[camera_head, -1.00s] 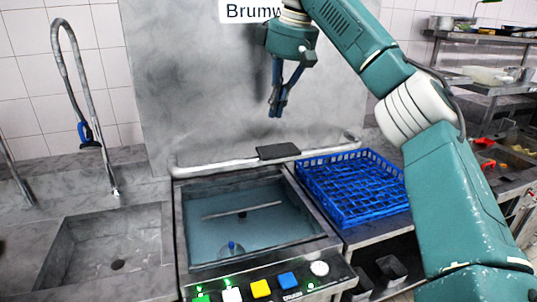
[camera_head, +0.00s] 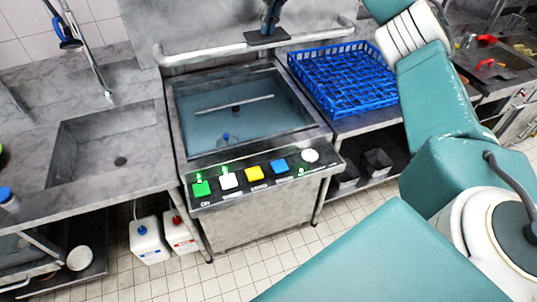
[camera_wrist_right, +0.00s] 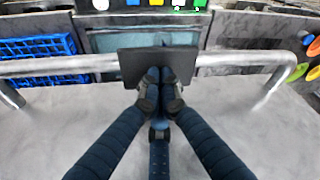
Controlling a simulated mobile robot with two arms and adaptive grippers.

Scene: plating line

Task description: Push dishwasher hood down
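The grey metal dishwasher hood (camera_head: 190,22) is raised above the open wash basin (camera_head: 240,118). Its pale tubular handle bar (camera_head: 205,54) runs along the lower front edge, with a flat black plate (camera_head: 268,37) at its middle. My right gripper (camera_head: 269,28) points down at the plate; its upper part is cut off by the frame. In the right wrist view the right gripper's fingertips (camera_wrist_right: 160,76) are together and overlap the black plate (camera_wrist_right: 130,66), with nothing seen between them. I cannot tell whether they touch it. My left gripper is not in view.
A blue dish rack (camera_head: 345,78) stands right of the basin. The control panel (camera_head: 265,172) with coloured buttons is on the front. A sink (camera_head: 105,140) with a hose tap lies left. Canisters (camera_head: 150,240) stand on the floor below. My right arm fills the right side.

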